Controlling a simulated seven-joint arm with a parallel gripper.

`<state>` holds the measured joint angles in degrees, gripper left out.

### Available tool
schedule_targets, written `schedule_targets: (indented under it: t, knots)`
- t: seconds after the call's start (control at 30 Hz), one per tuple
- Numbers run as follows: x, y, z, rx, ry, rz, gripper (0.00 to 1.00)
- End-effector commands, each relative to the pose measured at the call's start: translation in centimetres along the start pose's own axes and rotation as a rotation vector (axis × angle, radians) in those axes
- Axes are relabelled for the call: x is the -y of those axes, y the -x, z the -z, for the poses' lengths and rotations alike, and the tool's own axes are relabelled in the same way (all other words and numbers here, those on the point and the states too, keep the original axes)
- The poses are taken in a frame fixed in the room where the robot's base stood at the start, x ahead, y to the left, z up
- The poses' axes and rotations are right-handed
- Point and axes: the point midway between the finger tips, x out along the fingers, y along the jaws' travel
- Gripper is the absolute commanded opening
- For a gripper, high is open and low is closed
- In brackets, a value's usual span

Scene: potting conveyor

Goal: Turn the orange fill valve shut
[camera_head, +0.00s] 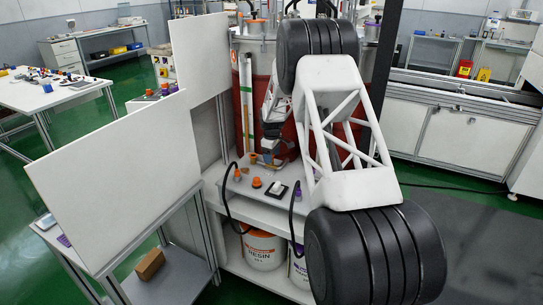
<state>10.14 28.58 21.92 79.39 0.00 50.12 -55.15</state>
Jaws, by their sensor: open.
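Several small orange parts stand on the light grey bench top (222,188) in front of the dark red tank (291,148). One orange part (256,182) is near the middle of the bench, another orange part (237,175) is to its left, and one more orange part (253,158) is beside my gripper. I cannot tell for sure which is the fill valve. My gripper (269,159) is open, low over the back of the bench, just right of the rear orange part. Its fingertips are small, and any contact is unclear.
A black-and-white device (277,189) and a purple-topped part (298,189) are on the bench. Black hoses (228,203) loop over its front edge. White panels (115,180) close off the left. A resin bucket (262,249) stands on the shelf below.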

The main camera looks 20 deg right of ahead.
Motion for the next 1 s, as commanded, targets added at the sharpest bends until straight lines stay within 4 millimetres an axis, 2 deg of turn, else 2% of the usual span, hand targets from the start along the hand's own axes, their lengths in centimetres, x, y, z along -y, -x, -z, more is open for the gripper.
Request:
schedule_targets:
  t: [0.27,0.7,1.0]
  knots:
    - [0.0,1.9,0.0,-0.001,0.000,-0.001,0.69]
    - [0.0,7.0,0.0,-0.001,0.000,-0.001,0.69]
    - [0.0,7.8,0.0,0.000,0.000,-0.001,0.69]
